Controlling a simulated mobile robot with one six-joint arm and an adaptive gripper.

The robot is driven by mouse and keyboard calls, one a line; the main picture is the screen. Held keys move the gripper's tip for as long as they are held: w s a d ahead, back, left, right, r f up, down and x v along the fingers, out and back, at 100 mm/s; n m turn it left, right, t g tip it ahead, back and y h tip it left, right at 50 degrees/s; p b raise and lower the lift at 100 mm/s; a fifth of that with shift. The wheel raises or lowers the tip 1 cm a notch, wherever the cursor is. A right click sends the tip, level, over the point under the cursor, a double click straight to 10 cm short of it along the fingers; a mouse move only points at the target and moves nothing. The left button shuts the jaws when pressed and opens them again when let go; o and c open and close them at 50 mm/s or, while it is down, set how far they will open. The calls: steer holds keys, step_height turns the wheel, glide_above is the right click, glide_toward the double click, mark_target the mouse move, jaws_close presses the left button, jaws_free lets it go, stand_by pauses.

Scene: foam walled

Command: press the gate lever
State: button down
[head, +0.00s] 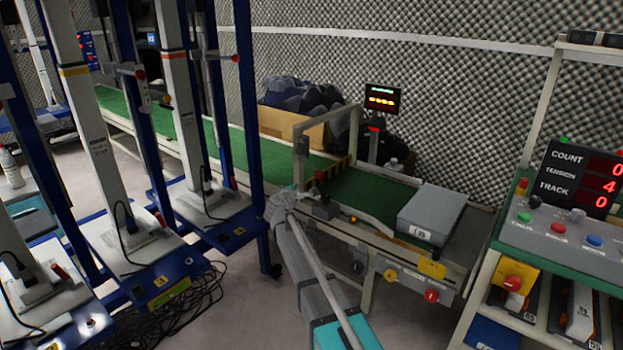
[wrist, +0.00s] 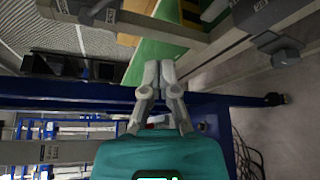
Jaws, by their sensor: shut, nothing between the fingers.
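My gripper (head: 284,199) is shut and empty at the near side of the green conveyor, just left of a small dark block (head: 325,208) on the conveyor's near rail. This block may be the gate lever's mount; I cannot make out the lever clearly. A gate frame (head: 300,150) with a black-and-yellow striped bar (head: 338,170) and a red knob (head: 320,175) stands over the belt behind. In the wrist view my gripper's fingers (wrist: 159,68) are together, with a grey bracket-like part (wrist: 280,48) apart from them at upper right.
A grey box (head: 432,212) sits on the belt's right end. Yellow (head: 390,275) and red (head: 431,296) buttons are on the conveyor's front. Blue-and-white test stands (head: 205,205) crowd the left. A control panel (head: 560,225) with a red display stands at right.

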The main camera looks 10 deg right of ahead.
mark_target(310, 164)
steer(key=shift+w, duration=0.1)
steer(key=b+x, duration=0.2)
steer(key=x, duration=0.8)
steer(key=shift+s+d+r+p, duration=0.45)
steer(key=shift+s+d, duration=0.15)
steer(key=shift+d, duration=0.15)
steer(key=shift+s+d+r+p, duration=0.45)
steer(key=shift+s+d, duration=0.1)
steer(key=shift+d, duration=0.2)
steer(key=shift+s+a+r, duration=0.1)
steer(key=shift+a, duration=0.1)
